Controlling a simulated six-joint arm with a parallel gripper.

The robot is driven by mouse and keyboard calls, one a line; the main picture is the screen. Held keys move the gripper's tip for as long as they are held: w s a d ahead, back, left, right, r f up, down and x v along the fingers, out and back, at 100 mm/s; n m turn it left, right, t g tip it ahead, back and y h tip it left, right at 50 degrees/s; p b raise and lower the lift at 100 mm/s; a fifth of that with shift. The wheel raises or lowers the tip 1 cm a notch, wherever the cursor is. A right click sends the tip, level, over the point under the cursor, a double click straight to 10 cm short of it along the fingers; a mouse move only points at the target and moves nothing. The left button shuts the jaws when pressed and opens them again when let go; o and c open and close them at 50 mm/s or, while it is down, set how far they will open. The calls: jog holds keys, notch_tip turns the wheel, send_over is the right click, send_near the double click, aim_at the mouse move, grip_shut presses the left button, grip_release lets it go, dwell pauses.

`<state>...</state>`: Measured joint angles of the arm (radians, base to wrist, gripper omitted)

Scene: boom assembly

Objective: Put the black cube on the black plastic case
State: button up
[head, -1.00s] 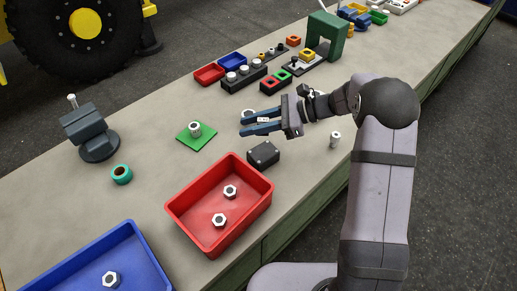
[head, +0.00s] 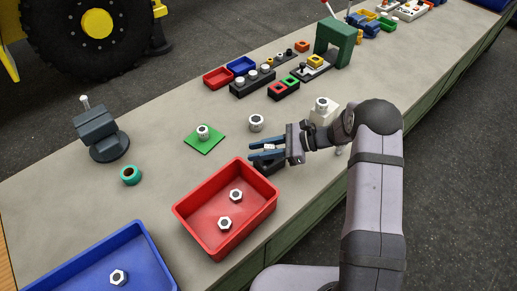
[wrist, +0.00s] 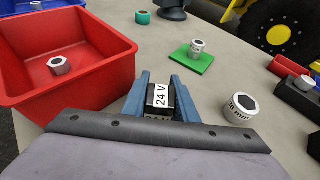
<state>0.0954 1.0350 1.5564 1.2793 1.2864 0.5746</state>
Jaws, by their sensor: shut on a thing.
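The black cube with a white "24 V" label (wrist: 158,98) sits between the blue fingers of my gripper (wrist: 160,84) in the wrist view. My gripper (head: 251,150) is shut on the cube (head: 269,147) and also shows in the head view. In the wrist view, the cube and fingers hide most of what is below.
The red bin (head: 186,219) with two nuts stands close in front. A vise (head: 101,136) and a teal ring (head: 130,175) are at left.

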jog(key=shift+f, duration=0.1)
jog(key=o, duration=1.1)
jog(key=shift+c, duration=0.2)
jog(key=shift+d, duration=0.15)
jog(key=b+v, duration=0.3)
jog(key=v, duration=0.8)
jog(key=shift+d+r, duration=0.25)
jog(key=shift+d, duration=0.1)
